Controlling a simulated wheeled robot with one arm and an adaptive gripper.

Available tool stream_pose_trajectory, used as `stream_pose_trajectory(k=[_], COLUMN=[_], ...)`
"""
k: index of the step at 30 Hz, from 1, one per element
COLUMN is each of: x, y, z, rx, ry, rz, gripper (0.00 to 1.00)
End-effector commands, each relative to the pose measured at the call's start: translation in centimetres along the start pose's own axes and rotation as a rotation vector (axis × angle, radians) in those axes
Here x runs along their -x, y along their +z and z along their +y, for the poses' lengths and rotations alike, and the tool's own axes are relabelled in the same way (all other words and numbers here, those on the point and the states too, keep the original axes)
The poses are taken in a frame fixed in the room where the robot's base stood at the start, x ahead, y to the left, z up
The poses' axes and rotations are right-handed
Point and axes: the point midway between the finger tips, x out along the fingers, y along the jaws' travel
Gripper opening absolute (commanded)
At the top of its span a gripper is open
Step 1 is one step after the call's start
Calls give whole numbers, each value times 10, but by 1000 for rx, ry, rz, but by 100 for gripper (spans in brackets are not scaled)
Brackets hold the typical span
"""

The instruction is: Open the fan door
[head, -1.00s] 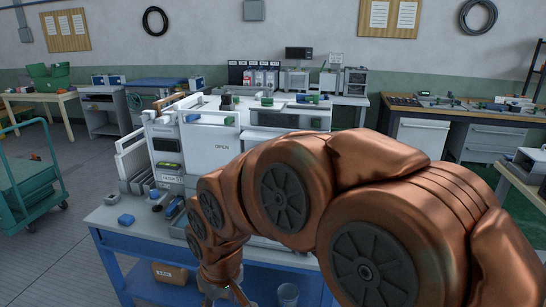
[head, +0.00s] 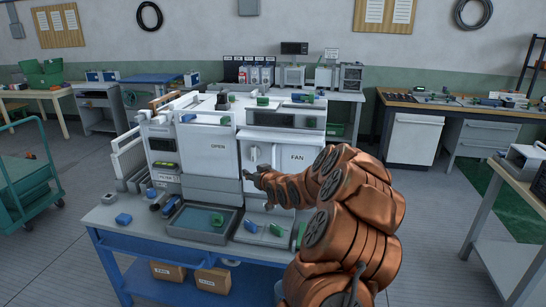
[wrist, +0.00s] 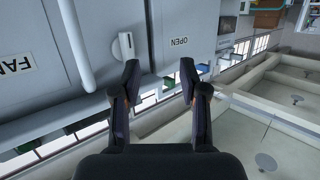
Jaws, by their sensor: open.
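The white fan door (head: 299,172), labelled FAN, is on the right half of the bench unit and looks shut. Its label is at the left of the wrist view, where the door (wrist: 35,95) shows upside down. A long pale bar handle (wrist: 75,45) runs along the door, and a small white latch knob (wrist: 125,45) sits beside it near the seam. My gripper (head: 250,176) is in front of the door's left side, with my arm covering the door's lower right. In the wrist view my gripper (wrist: 160,78) is open and empty, its left finger just below the knob.
The white panel labelled OPEN (head: 218,148) adjoins the fan door on the left. A grey tray (head: 202,222) and small blue and green parts lie on the blue bench (head: 130,243). A side table (head: 506,192) stands at right. Open floor lies between it and the bench.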

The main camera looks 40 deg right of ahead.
Motion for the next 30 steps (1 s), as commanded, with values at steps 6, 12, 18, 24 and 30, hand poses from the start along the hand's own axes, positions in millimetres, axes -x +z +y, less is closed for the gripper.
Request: stream_pose_trajectory(k=[6,12,18,24,30], x=[0,5,-5,-26,-48], y=[1,0,-3,-10,-13], z=[77,104,107,108,110], rx=[-9,-1,2,2,1], ry=[72,96,98,98,97], rz=[170,239,244,244,241], gripper=[43,43,43,43,43])
